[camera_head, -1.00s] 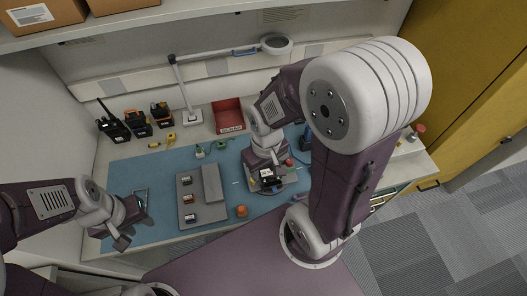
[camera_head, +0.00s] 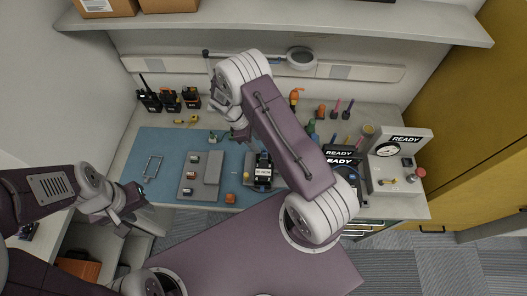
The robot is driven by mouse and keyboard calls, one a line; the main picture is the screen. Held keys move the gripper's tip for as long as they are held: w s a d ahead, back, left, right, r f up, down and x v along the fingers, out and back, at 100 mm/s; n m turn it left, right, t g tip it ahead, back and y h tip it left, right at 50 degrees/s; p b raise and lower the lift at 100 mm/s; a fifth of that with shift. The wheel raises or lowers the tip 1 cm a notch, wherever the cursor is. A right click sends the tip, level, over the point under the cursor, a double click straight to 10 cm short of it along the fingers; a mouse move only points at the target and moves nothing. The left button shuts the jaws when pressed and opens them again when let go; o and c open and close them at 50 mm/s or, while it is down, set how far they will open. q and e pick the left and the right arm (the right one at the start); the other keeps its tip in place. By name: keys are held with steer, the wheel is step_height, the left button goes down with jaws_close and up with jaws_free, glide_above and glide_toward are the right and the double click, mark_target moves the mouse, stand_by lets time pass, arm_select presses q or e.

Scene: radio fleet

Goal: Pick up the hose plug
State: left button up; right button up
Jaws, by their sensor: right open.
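I cannot tell for certain which small part is the hose plug. A small brass-coloured piece (camera_head: 388,181) lies on the grey gauge station (camera_head: 385,163) at the right of the bench. A small green-topped piece (camera_head: 212,136) stands at the back of the blue mat. My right gripper (camera_head: 240,134) is open over the back of the mat, beside that piece, partly hidden by its own arm. My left gripper (camera_head: 138,200) looks open and empty, at the mat's front left edge.
A black radio unit (camera_head: 262,172) stands on the blue mat (camera_head: 150,145), right of a grey tray (camera_head: 210,170) with small modules. Several handheld radios (camera_head: 170,100) stand at the back left. READY displays (camera_head: 342,158) and upright tools are at the right. A shelf (camera_head: 300,25) overhangs the back.

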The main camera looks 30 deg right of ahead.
mark_target(264, 154)
steer(key=p+x, duration=0.1)
steer(key=x, duration=0.1)
steer(key=shift+s+d+f, duration=0.15)
steer(key=shift+f, duration=0.05)
steer(key=shift+s+d+f, duration=0.15)
steer(key=shift+d+f, duration=0.15)
steer(key=shift+f, duration=0.05)
steer(key=p+x, duration=0.1)
steer(key=x, duration=0.1)
steer(key=p+x, duration=0.1)
steer(key=x, duration=0.1)
steer(key=shift+a+f+p, duration=0.15)
steer(key=shift+f+p, duration=0.15)
arm_select(q)
steer(key=r, duration=0.4)
steer(key=shift+s+d, duration=0.1)
steer(key=shift+d, duration=0.1)
arm_select(e)
steer(key=shift+f, duration=0.25)
arm_select(q)
steer(key=shift+a, duration=0.1)
arm_select(e)
jaws_close()
